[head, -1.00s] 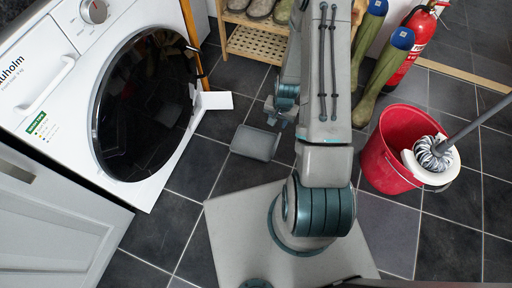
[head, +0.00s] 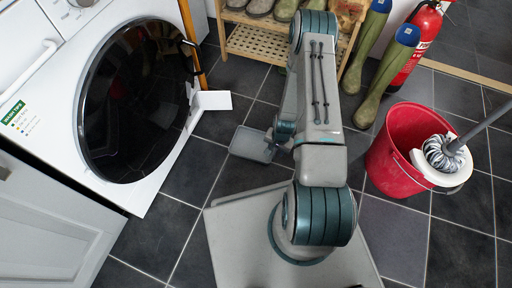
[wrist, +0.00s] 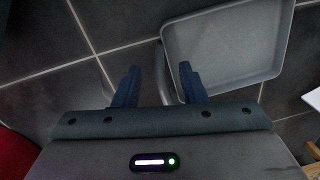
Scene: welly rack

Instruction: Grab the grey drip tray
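The grey drip tray (head: 250,146) is a shallow, rounded rectangular tray on the dark tiled floor, left of my arm in the head view. It also shows in the wrist view (wrist: 226,45), at the upper right. My gripper (wrist: 159,67) is open, with two blue fingers apart and nothing held between them. In the wrist view the tray's near-left rim lies between the fingers, and the right finger overlaps the tray. I cannot tell the height gap. In the head view my gripper (head: 279,135) is at the tray's right edge, partly hidden by my arm.
A washing machine (head: 60,75) stands at the left, with a white angled piece (head: 212,101) near its front. A red bucket (head: 393,160) with a mop (head: 444,155) stands at the right. A wooden shoe rack (head: 258,44), green wellies (head: 381,82) and a fire extinguisher (head: 411,50) are behind.

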